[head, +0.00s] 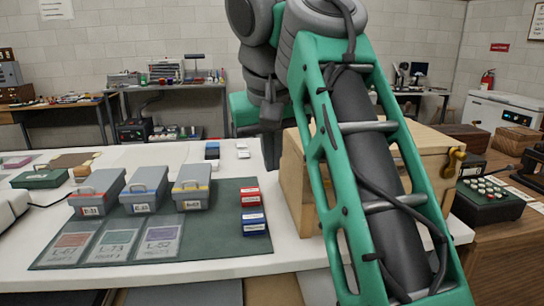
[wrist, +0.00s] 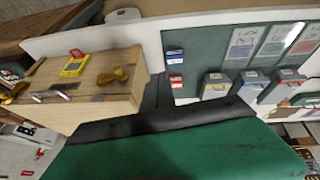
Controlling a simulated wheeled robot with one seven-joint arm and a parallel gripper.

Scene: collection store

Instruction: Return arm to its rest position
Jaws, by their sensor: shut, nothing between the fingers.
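My arm (head: 385,170) fills the right middle of the head view as a green open frame around a dark core. A broad green part of my own arm with a black edge covers the bottom of the wrist view. A wooden box (head: 291,180) stands on the white table (head: 290,262), partly behind my arm. The box also shows in the wrist view (wrist: 110,98).
A dark green mat (head: 205,237) holds three grey lidded boxes (head: 146,187), labelled cards and small red and blue boxes (head: 252,220). A yellow item (wrist: 75,66) lies on the wooden box. A side desk (head: 510,210) with a keyed device (head: 487,200) is at the right.

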